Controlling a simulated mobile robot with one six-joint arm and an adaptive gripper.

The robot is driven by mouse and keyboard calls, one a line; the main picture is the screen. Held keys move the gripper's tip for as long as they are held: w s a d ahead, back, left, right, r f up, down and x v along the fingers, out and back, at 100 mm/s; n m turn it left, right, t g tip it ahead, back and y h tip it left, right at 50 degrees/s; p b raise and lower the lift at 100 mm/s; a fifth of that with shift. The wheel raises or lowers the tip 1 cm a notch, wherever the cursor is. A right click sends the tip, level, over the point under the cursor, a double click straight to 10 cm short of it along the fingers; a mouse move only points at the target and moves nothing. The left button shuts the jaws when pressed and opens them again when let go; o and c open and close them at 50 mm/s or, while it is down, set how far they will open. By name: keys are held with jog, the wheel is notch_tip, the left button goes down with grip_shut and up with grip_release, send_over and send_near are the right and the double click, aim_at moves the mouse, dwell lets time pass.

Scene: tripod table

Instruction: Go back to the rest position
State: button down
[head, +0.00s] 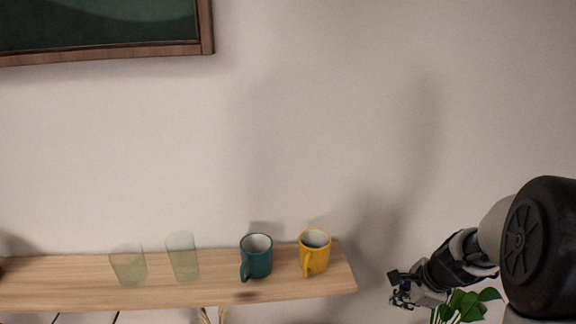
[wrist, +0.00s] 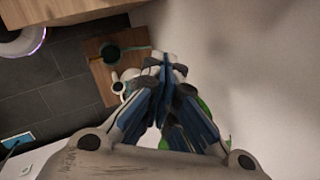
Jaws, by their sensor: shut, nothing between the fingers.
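My gripper (head: 402,294) is at the lower right in the head view, off the right end of the wooden shelf and clear of it. In the wrist view its fingers (wrist: 170,72) are together with nothing visible between them. The shelf (head: 60,287) holds a teal mug (head: 258,260) and a yellow mug (head: 315,258) near its right end. My gripper touches neither mug.
Two clear glasses (head: 128,266) (head: 183,257) stand left of the mugs. A green plant (head: 468,304) is below and beside my arm. A pale wall is behind, with a dark framed board (head: 100,47) at upper left. Dark floor tiles (wrist: 50,75) show in the wrist view.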

jog(key=s+a+r+n+b, duration=0.5)
jog(key=s+a+r+n, duration=0.1)
jog(key=s+a+n, duration=0.55)
jog(key=s+a+f+n+b, duration=0.1)
jog(key=s+n+b, duration=0.1)
jog(key=s+n, duration=0.3)
jog(key=s+a+f+n+h+b, duration=0.1)
jog(key=s+a+n+b, duration=0.1)
jog(key=s+n, duration=0.3)
jog(key=s+b, duration=0.1)
jog(key=s, duration=0.3)
jog(key=shift+s+a+f+b, duration=0.15)
jog(key=shift+s+f+b, duration=0.2)
jog(key=shift+f, duration=0.05)
